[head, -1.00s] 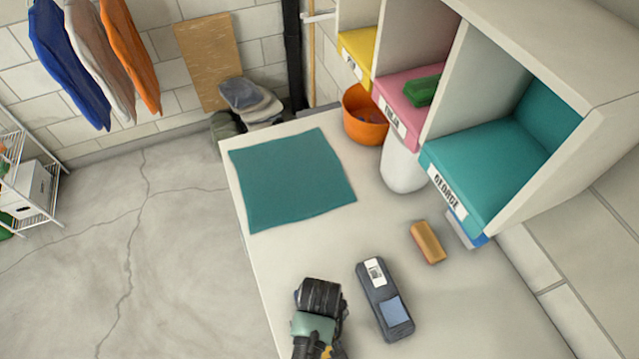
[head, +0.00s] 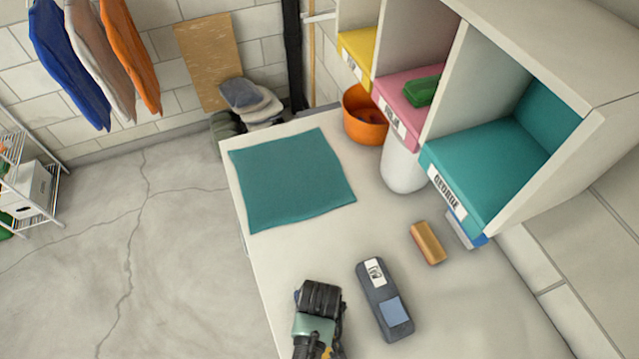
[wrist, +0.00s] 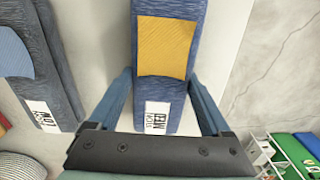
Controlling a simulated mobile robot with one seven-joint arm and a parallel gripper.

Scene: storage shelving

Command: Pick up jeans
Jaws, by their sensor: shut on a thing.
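A folded dark blue pair of jeans with a yellow patch (wrist: 165,45) and a white label lies between the two blue fingers of my gripper (wrist: 160,82) in the wrist view. The fingers are shut on its sides. In the head view my dark wrist hides most of this pair, and I cannot tell whether it is clear of the counter. A second folded pair of jeans (head: 385,300), with a light blue patch and a white label, lies just to the right of my gripper on the counter. It also shows at the left of the wrist view (wrist: 62,85).
The pale counter (head: 380,215) holds a teal cloth (head: 290,178), a tan block (head: 428,243), an orange bowl (head: 365,118) and a white container (head: 402,170). Cubbies with yellow, pink and teal (head: 490,165) linings stand at the right. Clothes hang at the far left over open floor.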

